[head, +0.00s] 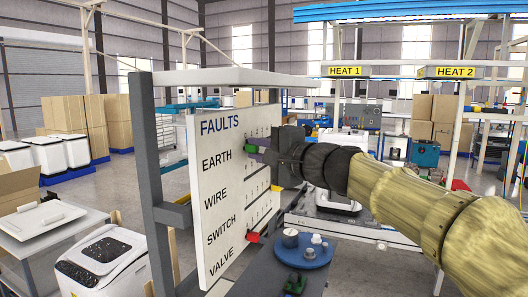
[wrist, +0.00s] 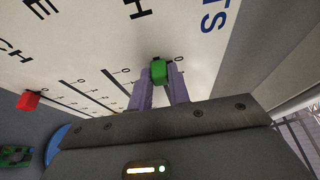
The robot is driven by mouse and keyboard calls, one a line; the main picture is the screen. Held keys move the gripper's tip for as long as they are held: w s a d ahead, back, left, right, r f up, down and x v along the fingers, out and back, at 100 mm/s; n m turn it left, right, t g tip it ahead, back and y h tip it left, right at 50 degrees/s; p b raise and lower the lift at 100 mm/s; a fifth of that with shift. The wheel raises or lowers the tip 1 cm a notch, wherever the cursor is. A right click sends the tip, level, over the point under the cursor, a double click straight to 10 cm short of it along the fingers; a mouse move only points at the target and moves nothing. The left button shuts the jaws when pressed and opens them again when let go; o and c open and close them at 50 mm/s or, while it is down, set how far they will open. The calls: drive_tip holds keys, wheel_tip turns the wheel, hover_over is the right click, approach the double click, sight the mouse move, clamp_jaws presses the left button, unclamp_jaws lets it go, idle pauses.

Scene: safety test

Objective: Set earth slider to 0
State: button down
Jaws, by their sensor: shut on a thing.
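The white FAULTS panel (head: 222,200) stands upright, with rows labelled EARTH, WIRE, SWITCH and VALVE. The green slider (head: 250,148) is in the EARTH row. My gripper (head: 258,152) reaches it from the right. In the wrist view the panel is turned round, and the two purple fingers of my gripper (wrist: 161,80) are shut on the green slider (wrist: 158,72). A small 0 mark shows close beside the slider there. The slider's exact place on its scale is partly hidden by the fingers.
A red slider (head: 253,237) is in the VALVE row; it also shows in the wrist view (wrist: 28,100). A blue round tray (head: 304,258) with metal parts stands below my gripper. The panel's grey post (head: 150,190) and top shelf (head: 225,77) frame the work area.

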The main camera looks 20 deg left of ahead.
drive_tip(key=c, duration=1.5)
unclamp_jaws()
drive_tip(key=shift+s+f, duration=0.15)
drive_tip(key=shift+s, duration=0.05)
drive_tip(key=shift+o, duration=0.9)
drive_tip(key=shift+s, duration=0.15)
drive_tip(key=shift+w, duration=0.2)
drive_tip(key=shift+s+d+b, duration=0.2)
drive_tip(key=shift+d+b, duration=0.15)
drive_tip(key=shift+d, duration=0.15)
drive_tip(key=b+v, duration=0.7)
drive_tip(key=v, duration=0.9)
drive_tip(key=shift+s, duration=0.15)
drive_tip(key=shift+d, duration=0.15)
